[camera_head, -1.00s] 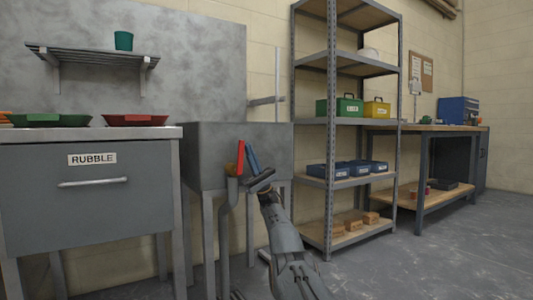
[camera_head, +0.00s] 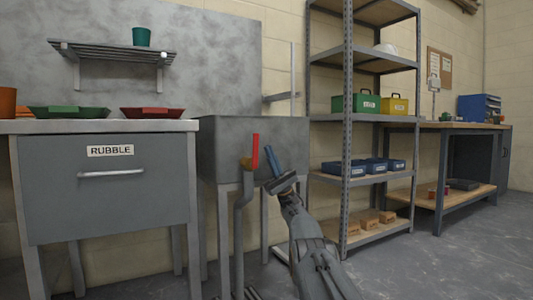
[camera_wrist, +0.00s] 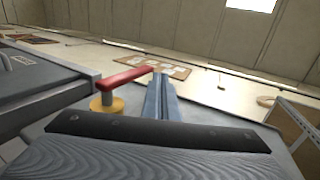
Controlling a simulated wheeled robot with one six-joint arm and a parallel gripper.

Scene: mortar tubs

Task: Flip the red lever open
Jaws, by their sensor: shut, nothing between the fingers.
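The red lever (camera_head: 255,150) stands upright on a brass-coloured valve body (camera_head: 247,163) at the front of the grey sink tub (camera_head: 222,140). In the wrist view the red lever (camera_wrist: 128,77) and its round brass base (camera_wrist: 106,105) lie just left of my fingers. My gripper (camera_head: 268,149) has blue fingers closed together with nothing between them. It is right of the lever, with its tips a little below the lever's top. The wrist view shows the fingertips (camera_wrist: 160,76) close to the lever's free end; I cannot tell whether they touch.
A grey drain pipe (camera_head: 240,225) runs down below the valve. A grey cabinet labelled RUBBLE (camera_head: 108,190) stands left of the tub. A metal shelf rack (camera_head: 348,130) with boxes stands to the right. The floor in front of the rack is clear.

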